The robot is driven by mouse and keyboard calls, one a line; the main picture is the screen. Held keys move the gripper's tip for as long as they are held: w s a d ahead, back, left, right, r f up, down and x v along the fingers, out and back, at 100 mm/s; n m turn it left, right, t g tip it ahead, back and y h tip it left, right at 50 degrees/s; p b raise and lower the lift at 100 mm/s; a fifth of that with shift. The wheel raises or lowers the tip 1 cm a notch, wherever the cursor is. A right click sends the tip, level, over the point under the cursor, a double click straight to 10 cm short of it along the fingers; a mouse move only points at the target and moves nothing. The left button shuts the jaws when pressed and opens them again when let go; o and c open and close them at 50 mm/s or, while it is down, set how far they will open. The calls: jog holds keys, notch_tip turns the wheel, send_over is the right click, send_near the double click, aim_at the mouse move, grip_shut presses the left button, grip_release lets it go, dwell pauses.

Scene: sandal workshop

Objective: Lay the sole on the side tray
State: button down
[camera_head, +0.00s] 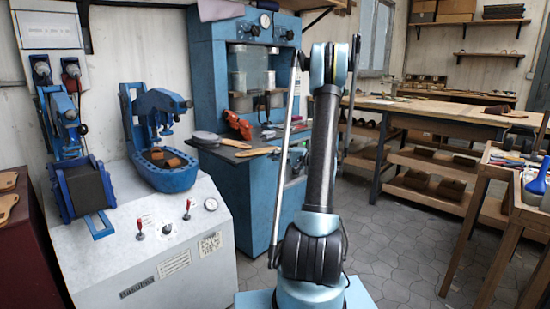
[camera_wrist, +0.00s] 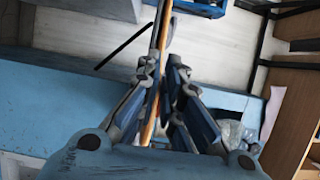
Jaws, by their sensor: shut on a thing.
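In the wrist view my gripper (camera_wrist: 162,68) is shut on a thin sole (camera_wrist: 163,32). The sole stands edge-on to the camera, with a tan-orange edge, and runs up past the fingertips. A dark side tray (camera_head: 268,138) juts from the front of the blue press. A light-brown sole-shaped piece (camera_head: 258,151), a second flat piece (camera_head: 233,143) and a round grey pad (camera_head: 204,136) lie on it.
The tall blue press (camera_head: 210,75) stands behind the tray. A white machine cabinet (camera_head: 170,250) with blue clamps is at left. A wooden workbench (camera_head: 440,115) and a tool table (camera_head: 500,165) stand at right. Open tiled floor (camera_head: 390,235) lies between.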

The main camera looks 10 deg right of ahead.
jog(key=shift+f, duration=0.2)
dwell(0.5)
jog(key=c, duration=1.4)
grip_release()
jog(key=shift+c, duration=0.2)
jog(key=shift+s+d, duration=0.1)
jog(key=shift+d, duration=0.05)
jog(key=v, duration=0.7)
jog(key=shift+d, duration=0.3)
dwell(0.5)
jog(key=shift+s, duration=0.15)
